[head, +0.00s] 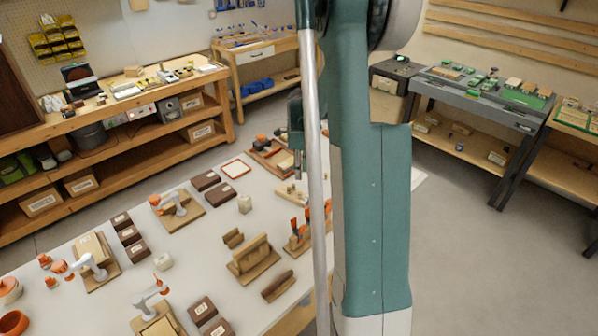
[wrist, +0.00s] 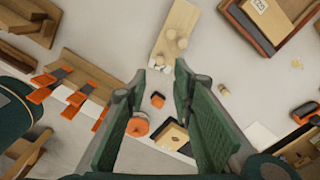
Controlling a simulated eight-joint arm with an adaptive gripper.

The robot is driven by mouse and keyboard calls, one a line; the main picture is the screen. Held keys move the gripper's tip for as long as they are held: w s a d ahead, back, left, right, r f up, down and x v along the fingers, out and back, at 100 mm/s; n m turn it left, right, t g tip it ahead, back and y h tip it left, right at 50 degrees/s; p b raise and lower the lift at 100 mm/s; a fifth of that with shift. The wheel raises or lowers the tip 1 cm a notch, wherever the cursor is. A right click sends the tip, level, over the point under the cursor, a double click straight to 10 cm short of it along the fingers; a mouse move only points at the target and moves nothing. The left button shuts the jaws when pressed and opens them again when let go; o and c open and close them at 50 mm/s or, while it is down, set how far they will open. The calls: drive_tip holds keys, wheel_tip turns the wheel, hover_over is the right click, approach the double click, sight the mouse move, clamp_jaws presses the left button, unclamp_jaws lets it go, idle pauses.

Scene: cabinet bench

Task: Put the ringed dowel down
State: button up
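My gripper (wrist: 163,75) is open in the wrist view, its two green fingers well apart, with no dowel seen between them. In the head view my gripper (head: 296,155) hangs above the far part of the white table, partly behind my arm. Beyond the fingertips a pale wooden board (wrist: 166,48) carries several short, pale round pegs (wrist: 183,43). It also shows below my gripper in the head view (head: 286,192). I cannot make out which peg, if any, is the ringed dowel. A round orange-topped piece (wrist: 138,126) shows beside the left finger, apparently lower down on the table.
A wooden rack with orange clamps (wrist: 75,90) lies left in the wrist view. A brown-edged wooden tray (wrist: 265,18) is at upper right. Bare white table (wrist: 110,35) shows left of the board.

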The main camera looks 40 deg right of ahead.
drive_tip(key=shift+a+r, duration=0.1)
drive_tip(key=s+a+r+n+t+h, duration=0.1)
drive_tip(key=s+a+r+n+t, duration=0.15)
drive_tip(key=a+r+n, duration=0.8)
drive_tip(key=s+a+r+n+t, duration=0.1)
drive_tip(key=s+a+r+n, duration=0.2)
drive_tip(key=a+r, duration=0.8)
drive_tip(key=s+a+f+n+t, duration=0.1)
drive_tip(key=s+a+n+t, duration=0.1)
drive_tip(key=s+a+n, duration=0.5)
drive_tip(key=s+a+n+t+y, duration=0.1)
drive_tip(key=s+a+n, duration=0.7)
drive_tip(key=a, duration=0.8)
drive_tip(key=shift+s+a+f+t, duration=0.15)
drive_tip(key=shift+s+f+t, duration=0.2)
drive_tip(key=shift+s, duration=0.7)
drive_tip(key=shift+f+n, duration=0.15)
drive_tip(key=shift+n, duration=0.1)
drive_tip(key=shift+f+b, duration=0.25)
drive_tip(key=shift+b, duration=0.1)
